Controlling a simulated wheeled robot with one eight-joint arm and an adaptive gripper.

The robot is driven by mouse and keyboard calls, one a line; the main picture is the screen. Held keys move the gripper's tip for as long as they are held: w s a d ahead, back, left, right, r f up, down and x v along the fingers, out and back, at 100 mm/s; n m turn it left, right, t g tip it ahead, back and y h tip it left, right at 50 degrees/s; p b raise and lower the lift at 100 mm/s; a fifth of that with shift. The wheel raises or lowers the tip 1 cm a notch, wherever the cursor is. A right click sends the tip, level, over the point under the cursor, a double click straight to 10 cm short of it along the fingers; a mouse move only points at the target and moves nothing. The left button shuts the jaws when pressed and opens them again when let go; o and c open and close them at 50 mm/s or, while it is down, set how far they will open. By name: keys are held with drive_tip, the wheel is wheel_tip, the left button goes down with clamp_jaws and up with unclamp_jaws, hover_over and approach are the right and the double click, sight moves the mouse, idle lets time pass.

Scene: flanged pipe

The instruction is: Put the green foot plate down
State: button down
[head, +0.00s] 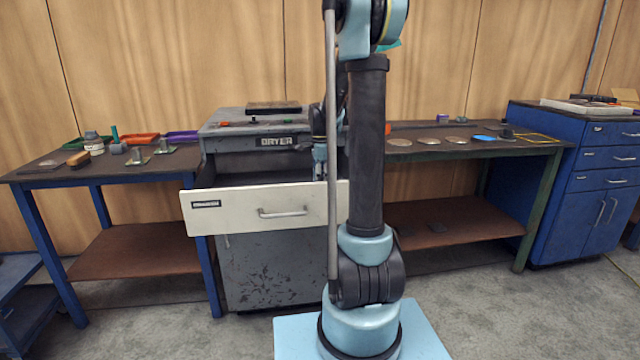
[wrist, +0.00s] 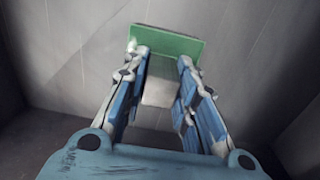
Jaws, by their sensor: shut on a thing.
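The green foot plate (wrist: 168,44) is at the tips of my gripper (wrist: 162,62) in the wrist view. My gripper is shut on it, with a pale grey part visible between the two blue fingers. Grey walls surround it in this view; whether the plate touches the surface below is unclear. In the head view my gripper (head: 319,165) points down into the open drawer (head: 238,209) of the dryer (head: 258,122). The drawer front and my arm hide the plate there.
A left bench (head: 105,172) holds a bottle (head: 94,143), a brush (head: 78,158), metal pieces and coloured trays. A right bench (head: 520,147) holds several round discs. A blue cabinet (head: 575,185) stands at far right. The drawer walls are close around my gripper.

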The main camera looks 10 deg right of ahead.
drive_tip(key=c, duration=1.3)
unclamp_jaws()
wheel_tip(320, 180, up, 12)
